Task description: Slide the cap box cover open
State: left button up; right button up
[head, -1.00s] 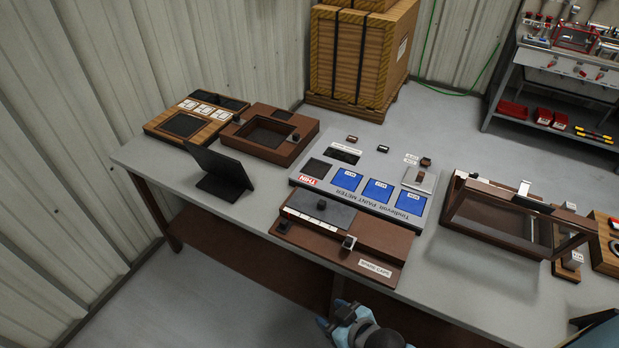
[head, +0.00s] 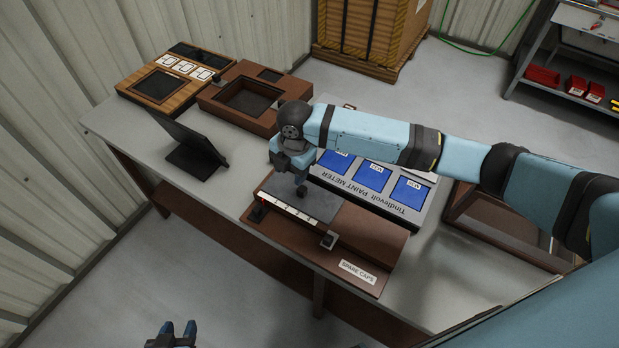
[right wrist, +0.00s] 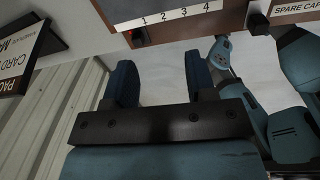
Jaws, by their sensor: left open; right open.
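The cap box (head: 366,243) is a brown box with a "SPARE CAPS" label at its right end. Its grey cover (head: 326,205) lies at the left, with a dark knob (head: 302,190) on it and a numbered white strip (head: 290,209) along the front.
A black slanted panel (head: 180,141) stands left of the cap box. Behind it are a brown tray box (head: 211,94) and a wooden panel (head: 120,87). The bench's front right is clear.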

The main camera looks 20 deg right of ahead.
aim_at(302, 188)
jog(key=w+d+r+n+h, duration=0.1)
jog(key=w+d, duration=0.1)
jog(key=d, duration=0.1)
notch_tip(302, 188, down, 13)
jog(key=shift+f+p, duration=0.1)
jog(key=shift+p, duration=0.6)
jog(key=shift+d, duration=0.1)
grip_shut()
